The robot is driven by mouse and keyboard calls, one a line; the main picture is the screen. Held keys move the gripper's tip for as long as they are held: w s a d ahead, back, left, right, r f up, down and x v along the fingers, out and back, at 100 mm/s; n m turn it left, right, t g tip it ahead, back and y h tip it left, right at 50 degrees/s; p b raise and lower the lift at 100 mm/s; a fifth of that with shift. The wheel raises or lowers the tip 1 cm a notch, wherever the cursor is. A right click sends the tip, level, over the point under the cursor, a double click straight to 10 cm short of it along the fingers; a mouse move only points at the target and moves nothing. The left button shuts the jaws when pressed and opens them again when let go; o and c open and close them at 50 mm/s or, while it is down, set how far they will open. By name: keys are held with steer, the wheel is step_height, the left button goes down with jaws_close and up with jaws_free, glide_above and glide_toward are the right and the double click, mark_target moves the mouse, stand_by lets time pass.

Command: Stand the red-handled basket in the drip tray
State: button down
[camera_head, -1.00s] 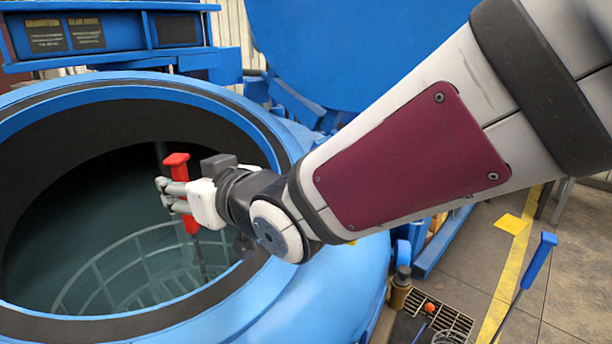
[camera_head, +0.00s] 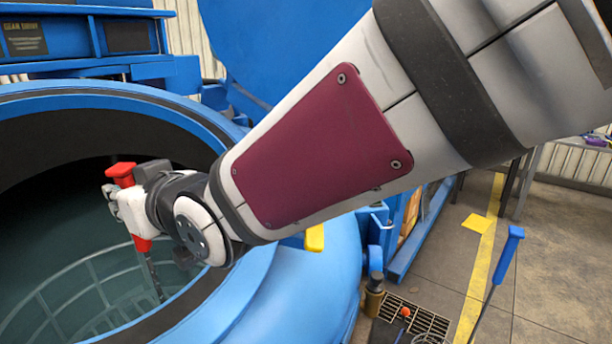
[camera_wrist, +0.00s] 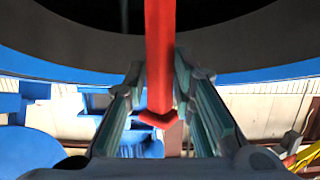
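My gripper (camera_head: 112,203) is shut around this handle from the right; the wrist view also shows the handle (camera_wrist: 160,60) between both fingers. The rod (camera_head: 154,278) runs down into the furnace. Whether a basket hangs at its lower end cannot be told. A large pale wire frame (camera_head: 60,318) lies below, inside the furnace. A dark grated tray (camera_head: 428,320) sits on the floor at the bottom right, possibly the drip tray, partly cut off.
The blue furnace rim (camera_head: 308,285) curves between my gripper and the floor. A blue-handled rod (camera_head: 508,256) stands beside the grated tray. An orange-red ball (camera_head: 405,312) is on the grate. A bench (camera_head: 575,178) stands at the far right.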

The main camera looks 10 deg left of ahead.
stand_by(0.3)
steer(key=p+v, duration=0.7)
steer(key=v, duration=0.1)
steer(key=shift+r, duration=0.2)
stand_by(0.4)
steer(key=shift+w, duration=0.1)
steer(key=shift+a+r, duration=0.1)
steer(key=shift+a, duration=0.05)
